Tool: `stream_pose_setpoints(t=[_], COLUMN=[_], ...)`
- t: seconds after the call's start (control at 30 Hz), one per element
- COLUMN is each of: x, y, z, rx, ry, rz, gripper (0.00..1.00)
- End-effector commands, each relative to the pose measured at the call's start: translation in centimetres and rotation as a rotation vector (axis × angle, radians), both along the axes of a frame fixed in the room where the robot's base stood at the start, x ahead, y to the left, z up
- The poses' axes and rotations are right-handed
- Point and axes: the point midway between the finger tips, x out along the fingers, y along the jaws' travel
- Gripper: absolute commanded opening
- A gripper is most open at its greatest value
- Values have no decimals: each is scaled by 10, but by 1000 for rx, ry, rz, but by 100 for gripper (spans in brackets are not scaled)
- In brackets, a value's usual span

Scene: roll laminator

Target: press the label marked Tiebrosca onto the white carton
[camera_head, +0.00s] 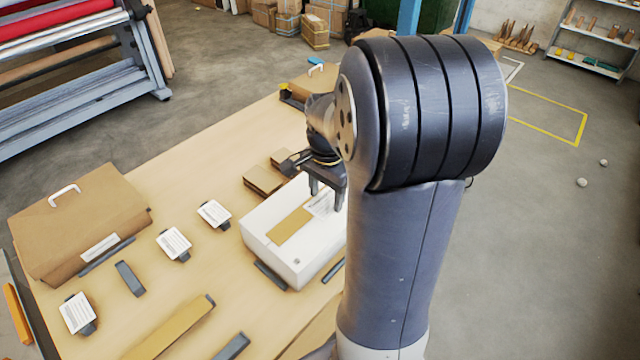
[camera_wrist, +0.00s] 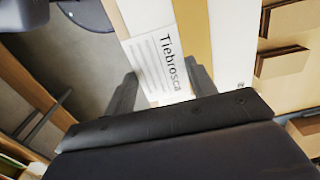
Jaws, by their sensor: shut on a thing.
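The white carton (camera_head: 270,252) sits on the wooden table with a tan strip (camera_head: 290,226) across its top. The carton top (camera_wrist: 234,45) and the strip (camera_wrist: 193,30) also show in the wrist view. The label marked Tiebrosca (camera_wrist: 155,62) is white with black print and lies between my gripper's fingers (camera_wrist: 162,85). In the head view the label (camera_head: 320,205) shows over the carton's top beside the strip. My gripper (camera_head: 328,198) points down there, shut on the label. Whether the label touches the carton I cannot tell.
Several other white labels (camera_head: 213,212) sit on small dark stands at the left of the table. A brown box with a white handle (camera_head: 75,225) stands at far left. Small brown boxes (camera_head: 264,179) lie behind the carton. Dark bars (camera_head: 271,275) flank it. Bare table lies between.

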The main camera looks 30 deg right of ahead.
Motion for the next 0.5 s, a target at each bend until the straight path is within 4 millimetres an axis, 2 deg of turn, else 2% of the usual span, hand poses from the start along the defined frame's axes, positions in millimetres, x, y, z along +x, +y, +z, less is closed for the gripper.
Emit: stream_pose_setpoints(t=[0.27,0.5], x=[0,0], y=[0,0], z=[-20,-48], rx=[0,0], ry=[0,0], rz=[0,0], gripper=[32,32])
